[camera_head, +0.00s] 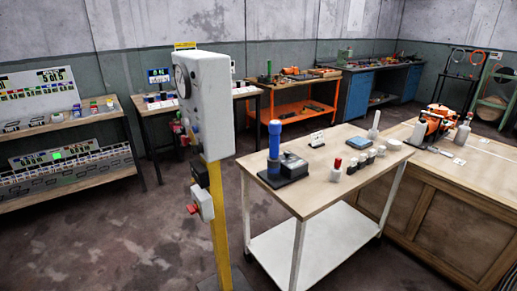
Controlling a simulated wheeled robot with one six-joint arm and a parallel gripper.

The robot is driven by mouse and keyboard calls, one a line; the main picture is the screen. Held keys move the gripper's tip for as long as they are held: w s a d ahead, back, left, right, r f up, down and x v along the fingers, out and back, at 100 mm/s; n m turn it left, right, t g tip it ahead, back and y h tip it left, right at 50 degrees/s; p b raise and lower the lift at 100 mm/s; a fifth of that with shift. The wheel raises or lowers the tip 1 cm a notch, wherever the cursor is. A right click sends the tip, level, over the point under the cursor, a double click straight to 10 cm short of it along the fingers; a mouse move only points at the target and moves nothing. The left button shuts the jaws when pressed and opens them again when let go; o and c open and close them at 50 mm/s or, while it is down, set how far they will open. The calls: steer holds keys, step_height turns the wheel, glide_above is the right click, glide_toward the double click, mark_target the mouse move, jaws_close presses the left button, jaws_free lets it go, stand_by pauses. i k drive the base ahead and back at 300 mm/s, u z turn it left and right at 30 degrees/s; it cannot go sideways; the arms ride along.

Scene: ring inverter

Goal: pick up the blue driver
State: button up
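A blue upright tool (274,138), which looks like the blue driver, stands on a dark base (284,176) at the left end of the wooden-topped table (330,192). It is a thick cylinder with a brighter blue top section. A grey box-shaped part (294,163) sits on the same base, just to its right. My gripper is not in view.
A yellow post with a grey gauge box (210,105) stands close left of the table. A wooden cabinet (450,195) adjoins at right. Floor at lower left is clear.

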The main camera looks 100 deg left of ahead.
mark_target(275, 126)
steer(key=u, duration=3.4)
steer(key=i, duration=1.55)
steer(key=z, duration=0.05)
